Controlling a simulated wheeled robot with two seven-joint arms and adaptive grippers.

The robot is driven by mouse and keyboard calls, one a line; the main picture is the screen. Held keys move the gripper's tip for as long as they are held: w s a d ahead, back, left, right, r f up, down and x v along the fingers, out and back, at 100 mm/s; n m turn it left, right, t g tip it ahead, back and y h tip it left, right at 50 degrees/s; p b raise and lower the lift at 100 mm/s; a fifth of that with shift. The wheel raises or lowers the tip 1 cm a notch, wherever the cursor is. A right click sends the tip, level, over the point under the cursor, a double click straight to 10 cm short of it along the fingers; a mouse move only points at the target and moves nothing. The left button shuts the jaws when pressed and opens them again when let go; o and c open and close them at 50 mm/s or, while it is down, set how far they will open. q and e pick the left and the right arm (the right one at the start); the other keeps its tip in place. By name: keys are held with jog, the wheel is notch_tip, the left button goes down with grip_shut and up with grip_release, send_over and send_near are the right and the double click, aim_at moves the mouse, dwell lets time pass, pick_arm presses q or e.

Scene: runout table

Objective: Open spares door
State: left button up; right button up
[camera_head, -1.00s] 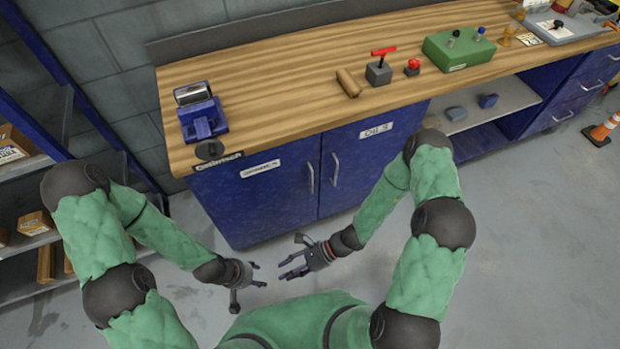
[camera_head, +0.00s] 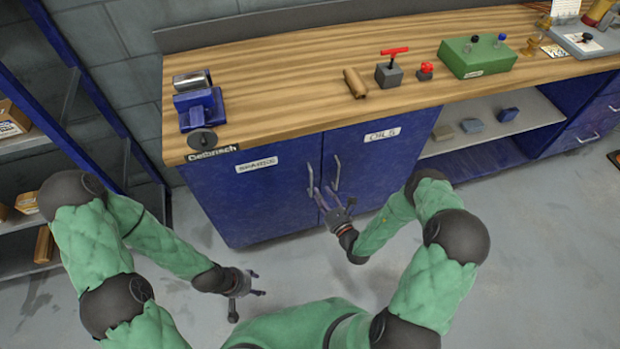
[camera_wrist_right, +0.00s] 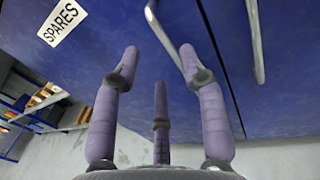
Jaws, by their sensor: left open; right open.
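The spares door (camera_head: 247,196) is the left blue cabinet door, with a white label (camera_head: 257,165). In the right wrist view this label (camera_wrist_right: 62,22) reads SPARES. The door looks shut. Its metal handle (camera_head: 310,176) stands upright near its right edge; in the right wrist view the handle (camera_wrist_right: 166,38) runs toward my right fingers. My right gripper (camera_head: 325,196) is open at the handle's lower end, fingers pointing at the door; whether it touches the handle I cannot tell. My left gripper (camera_head: 258,283) is open and empty, low in front of the cabinet.
The OILS door (camera_head: 375,160) with its own handle (camera_head: 337,172) is just right. The wooden worktop (camera_head: 290,90) overhangs above, with a blue vise (camera_head: 200,108) on it. A shelf rack (camera_head: 38,140) stands at left. The grey floor (camera_head: 200,215) before the spares door is clear.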

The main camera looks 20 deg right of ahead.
aim_at(311, 178)
jog(key=b+x, duration=0.2)
jog(key=x, duration=0.7)
jog(key=shift+s, duration=0.1)
grip_shut()
